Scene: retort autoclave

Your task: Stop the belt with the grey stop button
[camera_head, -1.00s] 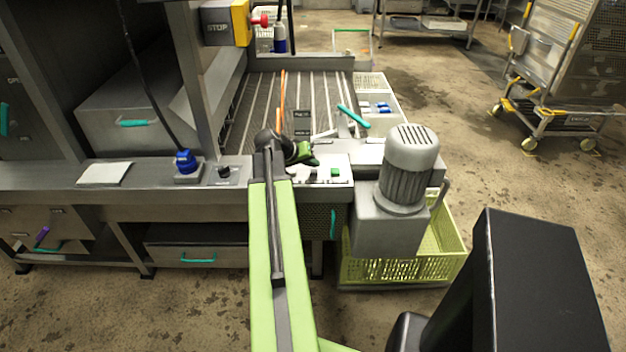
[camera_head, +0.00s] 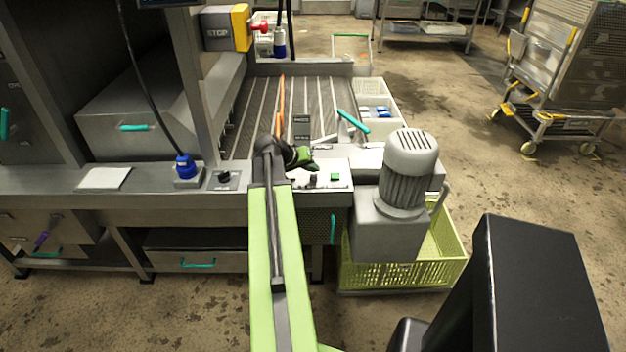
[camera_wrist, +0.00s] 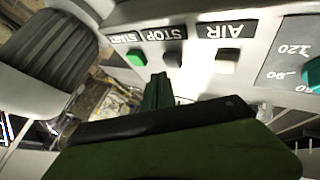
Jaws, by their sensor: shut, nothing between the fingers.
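The grey stop button (camera_wrist: 173,58) sits on the panel beside its STOP label in the wrist view. The green start button (camera_wrist: 135,57) is beside it on the left. My gripper (camera_wrist: 158,80) is shut and empty; its tips are just below the two buttons in the picture, and contact cannot be told. In the head view my gripper (camera_head: 308,162) is over the panel at the belt's near end, close to the green button (camera_head: 335,177). The belt (camera_head: 325,92) stretches away behind it; whether it runs cannot be told.
A grey motor (camera_head: 408,170) stands right of the panel, above a yellow-green crate (camera_head: 440,245).

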